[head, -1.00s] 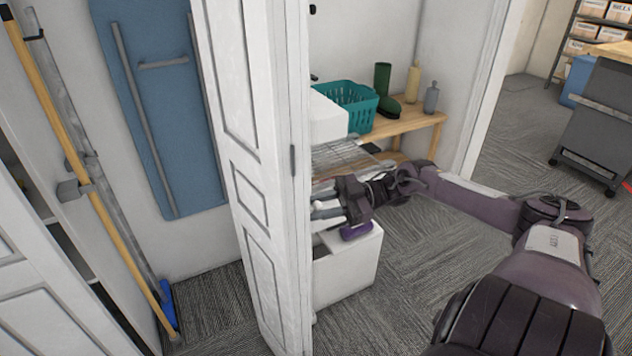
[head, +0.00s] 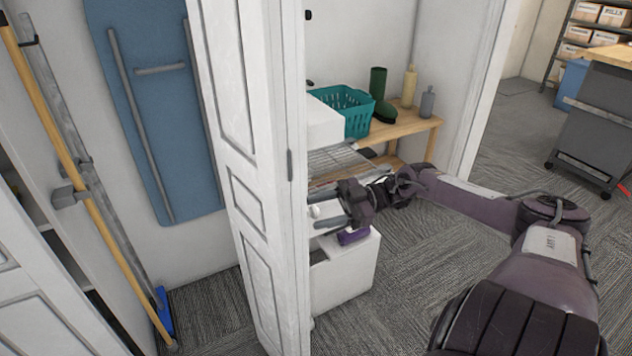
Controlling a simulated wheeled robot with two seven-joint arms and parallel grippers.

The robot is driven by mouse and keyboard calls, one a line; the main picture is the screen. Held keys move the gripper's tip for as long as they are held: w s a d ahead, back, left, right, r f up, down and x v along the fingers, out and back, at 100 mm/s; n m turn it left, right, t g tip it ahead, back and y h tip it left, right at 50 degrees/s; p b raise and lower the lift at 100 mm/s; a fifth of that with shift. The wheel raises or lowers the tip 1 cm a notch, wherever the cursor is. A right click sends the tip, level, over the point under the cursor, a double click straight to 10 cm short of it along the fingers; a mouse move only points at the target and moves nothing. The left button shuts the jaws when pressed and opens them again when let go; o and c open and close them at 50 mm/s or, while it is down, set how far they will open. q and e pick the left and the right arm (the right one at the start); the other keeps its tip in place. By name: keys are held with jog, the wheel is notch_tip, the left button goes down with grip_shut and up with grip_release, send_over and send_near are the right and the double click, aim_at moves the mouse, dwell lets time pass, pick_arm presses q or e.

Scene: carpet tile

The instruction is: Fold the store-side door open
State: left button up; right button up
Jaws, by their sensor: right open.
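A white panelled folding door (head: 247,190) stands folded in the middle of the view, its panels close together with a dark hinge on the near edge. I cannot tell for certain from the picture whether it is the store-side one. Another white panelled door (head: 40,305) shows at the lower left. My right gripper (head: 322,217) is open, just right of the middle door's edge, with its fingers pointing left toward the door's far face. Its fingertips are close to the door edge; I cannot tell whether they touch. My left gripper is out of view.
A blue ironing board (head: 150,110) and a yellow pole (head: 80,180) are left.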

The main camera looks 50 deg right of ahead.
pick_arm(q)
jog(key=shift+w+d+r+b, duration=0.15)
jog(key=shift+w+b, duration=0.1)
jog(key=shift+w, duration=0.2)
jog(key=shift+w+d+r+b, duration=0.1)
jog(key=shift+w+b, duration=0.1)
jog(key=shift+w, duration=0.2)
pick_arm(e)
jog(key=v, duration=0.6)
